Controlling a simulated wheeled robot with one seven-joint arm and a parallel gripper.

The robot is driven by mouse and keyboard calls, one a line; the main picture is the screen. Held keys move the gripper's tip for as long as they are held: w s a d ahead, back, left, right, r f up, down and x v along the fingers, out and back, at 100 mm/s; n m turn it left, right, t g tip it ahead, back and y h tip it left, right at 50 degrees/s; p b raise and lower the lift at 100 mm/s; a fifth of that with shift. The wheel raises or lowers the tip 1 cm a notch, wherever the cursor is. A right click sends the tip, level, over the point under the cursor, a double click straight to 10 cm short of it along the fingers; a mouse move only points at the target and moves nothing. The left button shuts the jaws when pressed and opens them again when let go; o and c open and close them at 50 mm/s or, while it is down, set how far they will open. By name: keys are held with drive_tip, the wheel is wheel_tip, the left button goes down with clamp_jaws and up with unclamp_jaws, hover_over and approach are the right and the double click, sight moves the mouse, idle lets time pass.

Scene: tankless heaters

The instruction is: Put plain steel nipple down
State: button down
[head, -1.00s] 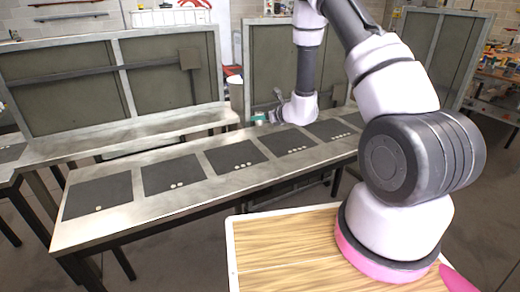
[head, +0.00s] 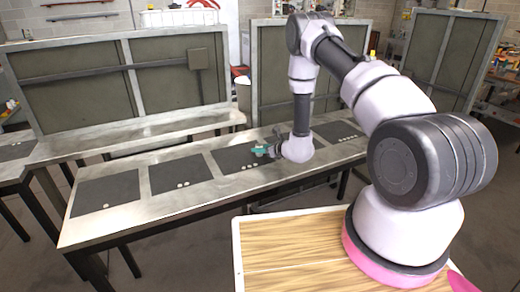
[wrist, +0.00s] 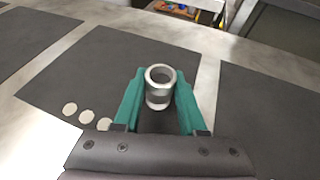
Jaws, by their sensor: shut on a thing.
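The plain steel nipple (wrist: 158,98) is a short, hollow silver cylinder, its open end facing the wrist camera. My gripper (wrist: 158,82) is shut on it, with a teal finger on either side. Beneath is a dark mat (wrist: 55,80) with several pale dots along its near edge, some perhaps hidden by the gripper. I cannot tell whether the nipple touches the mat. In the head view my gripper (head: 264,150) is low over the table's dark mats, and the nipple is too small to make out.
The long metal table (head: 150,215) carries a row of dark dotted mats, such as the far-left mat (head: 105,192) and the second mat (head: 180,173). Both look empty. Upright panels (head: 100,90) stand behind. Another mat (wrist: 270,110) lies to the right in the wrist view.

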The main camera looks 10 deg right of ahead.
drive_tip(key=c, duration=0.9)
unclamp_jaws()
drive_tip(key=shift+f, duration=0.1)
drive_tip(key=o, duration=0.4)
drive_tip(key=shift+o, duration=0.2)
